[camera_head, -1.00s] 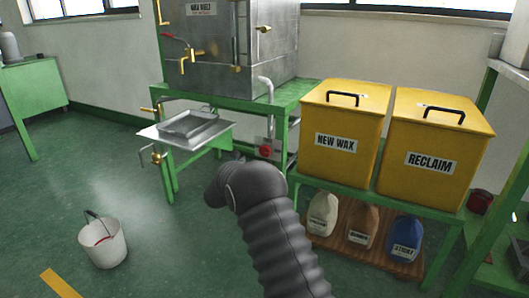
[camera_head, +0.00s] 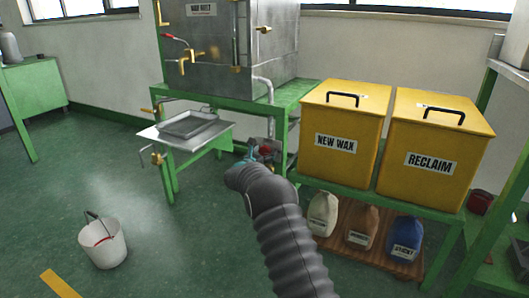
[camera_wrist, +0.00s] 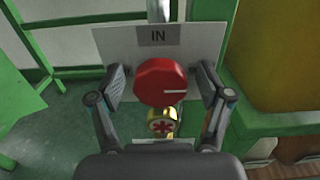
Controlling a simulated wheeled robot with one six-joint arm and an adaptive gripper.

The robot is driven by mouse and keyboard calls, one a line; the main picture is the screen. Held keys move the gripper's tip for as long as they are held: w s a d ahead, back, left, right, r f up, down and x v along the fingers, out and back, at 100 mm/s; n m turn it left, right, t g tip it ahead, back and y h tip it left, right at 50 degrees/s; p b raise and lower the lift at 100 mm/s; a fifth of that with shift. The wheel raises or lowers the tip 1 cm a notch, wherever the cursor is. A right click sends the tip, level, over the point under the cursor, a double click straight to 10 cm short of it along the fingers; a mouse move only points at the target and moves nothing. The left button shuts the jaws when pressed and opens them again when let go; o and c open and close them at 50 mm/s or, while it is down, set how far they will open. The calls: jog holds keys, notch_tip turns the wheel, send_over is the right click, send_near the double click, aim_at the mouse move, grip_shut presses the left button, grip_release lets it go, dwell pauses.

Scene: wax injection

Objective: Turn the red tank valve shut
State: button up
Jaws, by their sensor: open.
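The red tank valve (camera_wrist: 161,82) is a faceted red knob with a thin white mark pointing right. It sits in front of a pale plate (camera_wrist: 205,42) labelled IN. In the wrist view my gripper (camera_wrist: 161,86) is open, with one finger on each side of the knob; I cannot tell whether they touch it. A brass part with a red star-shaped handle (camera_wrist: 162,124) shows below the knob. In the head view the red valve (camera_head: 265,149) is under the metal tank (camera_head: 240,45), partly covered by my gripper (camera_head: 262,153).
Yellow bins marked NEW WAX (camera_head: 335,145) and RECLAIM (camera_head: 430,162) stand right of the valve. Green frame legs and a metal tray (camera_head: 187,124) are to its left. A white bucket (camera_head: 103,244) stands on open floor.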

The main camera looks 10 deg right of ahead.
jog(key=c, duration=1.2)
